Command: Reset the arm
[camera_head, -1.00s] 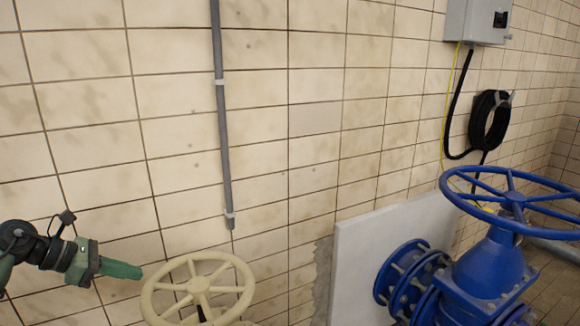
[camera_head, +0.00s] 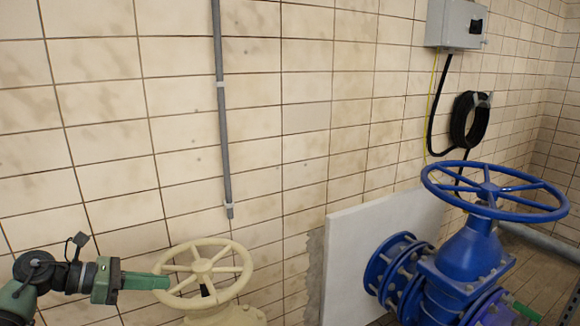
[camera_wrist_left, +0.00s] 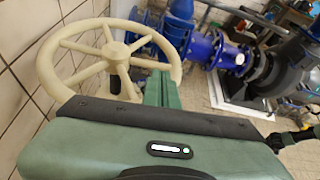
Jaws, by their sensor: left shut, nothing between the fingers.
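My left gripper (camera_head: 166,282) comes in from the left in the head view. Its green fingers are shut with nothing between them and point right. The fingertips overlap the left rim of a cream handwheel (camera_head: 203,268) in the picture; I cannot tell whether they touch it. In the left wrist view the shut fingers (camera_wrist_left: 158,88) show in front of the cream handwheel (camera_wrist_left: 108,57), near its right side. A green piece that looks like my right gripper (camera_head: 525,311) shows at the lower right of the head view; its jaw state is unclear.
A blue valve (camera_head: 468,255) with a blue handwheel (camera_head: 490,190) stands at the right. A white panel (camera_head: 350,250) leans behind it. A grey pipe (camera_head: 222,120), a grey box (camera_head: 456,24) and a black cable coil (camera_head: 468,120) are on the tiled wall.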

